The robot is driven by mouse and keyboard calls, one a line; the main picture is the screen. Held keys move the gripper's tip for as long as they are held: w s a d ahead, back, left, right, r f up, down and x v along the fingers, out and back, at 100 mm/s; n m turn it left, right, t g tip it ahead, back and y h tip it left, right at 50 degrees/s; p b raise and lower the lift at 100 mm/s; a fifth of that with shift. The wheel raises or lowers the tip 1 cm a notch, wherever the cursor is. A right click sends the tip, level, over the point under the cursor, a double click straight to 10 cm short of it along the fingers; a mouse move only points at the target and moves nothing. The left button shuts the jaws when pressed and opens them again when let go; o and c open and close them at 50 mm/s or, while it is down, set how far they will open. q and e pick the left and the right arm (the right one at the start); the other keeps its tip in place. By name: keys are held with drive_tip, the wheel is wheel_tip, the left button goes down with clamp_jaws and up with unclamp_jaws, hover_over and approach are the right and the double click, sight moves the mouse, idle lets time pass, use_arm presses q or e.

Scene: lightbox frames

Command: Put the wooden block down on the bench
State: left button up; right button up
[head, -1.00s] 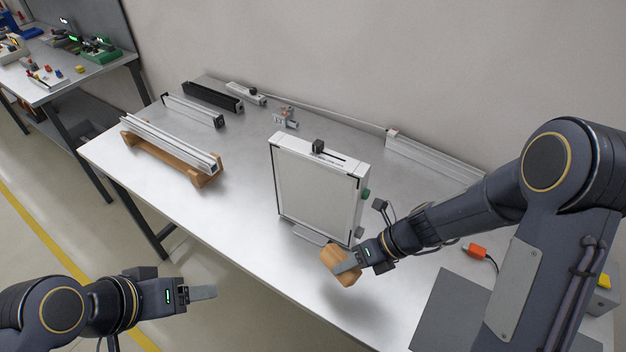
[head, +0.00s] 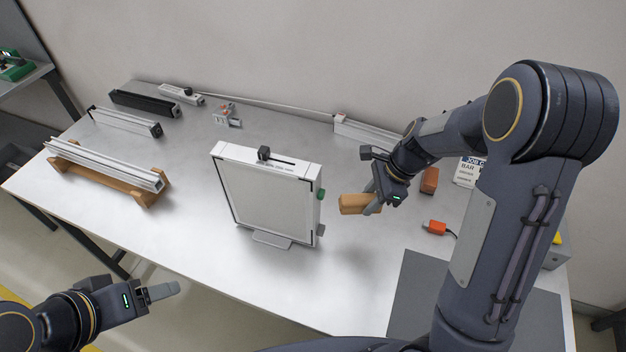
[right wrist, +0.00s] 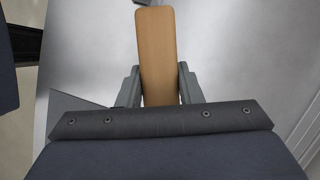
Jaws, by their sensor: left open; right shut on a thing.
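The wooden block (head: 354,204) is a tan, rounded bar. My right gripper (head: 374,206) is shut on it, just right of the white lightbox frame on the bench (head: 190,222). In the right wrist view the wooden block (right wrist: 157,55) sticks out lengthwise between the two fingers (right wrist: 160,87). It appears to be held above the bench; the exact height is hard to tell. My left gripper (head: 164,291) is open and empty, off the bench's front edge at lower left.
The lightbox frame (head: 268,190) stands upright mid-bench. A rail on wooden supports (head: 105,166) is at left. Bench surface near the block is clear.

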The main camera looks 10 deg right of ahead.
drive_tip(key=w+d+f, duration=0.2)
drive_tip(key=d+f, duration=0.1)
drive_tip(key=w+d+f, duration=0.3)
drive_tip(key=d, duration=0.1)
drive_tip(key=w+d+f, duration=0.3)
drive_tip(key=shift+d, duration=0.25)
drive_tip(key=shift+w+d+f, duration=0.1)
drive_tip(key=shift+d+f, duration=0.2)
drive_tip(key=shift+f, duration=0.2)
wheel_tip(320, 180, down, 3)
drive_tip(key=shift+w+f+b, duration=0.1)
drive_tip(key=shift+f+b, duration=0.05)
drive_tip(key=shift+b, duration=0.95)
drive_tip(key=o, duration=0.9)
